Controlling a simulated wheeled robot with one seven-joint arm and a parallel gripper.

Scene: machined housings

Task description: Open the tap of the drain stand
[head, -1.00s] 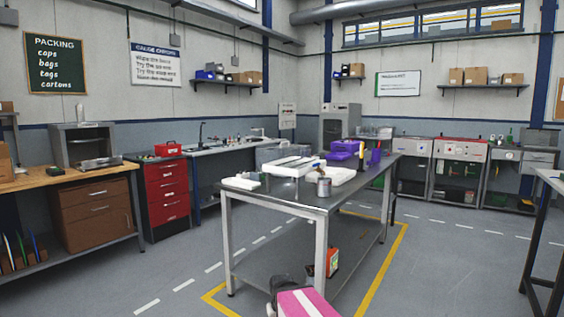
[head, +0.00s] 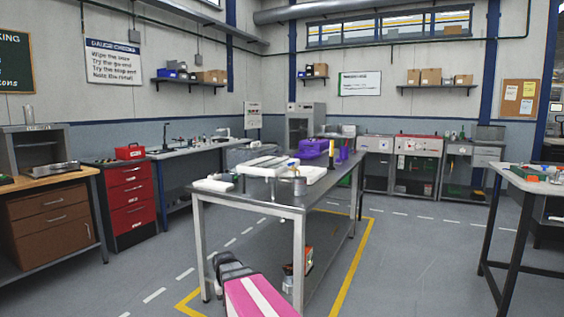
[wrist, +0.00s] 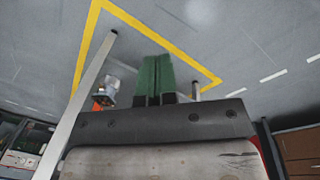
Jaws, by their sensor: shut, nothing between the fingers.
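I cannot make out a drain stand or its tap for certain.
Yellow floor lines (head: 345,280) surround the workbench. An orange item (head: 308,258) is low under it. A red drawer cabinet (head: 131,197) and wooden drawers (head: 50,222) stand left. Another table (head: 520,183) is at right. The floor between it and the workbench is clear.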

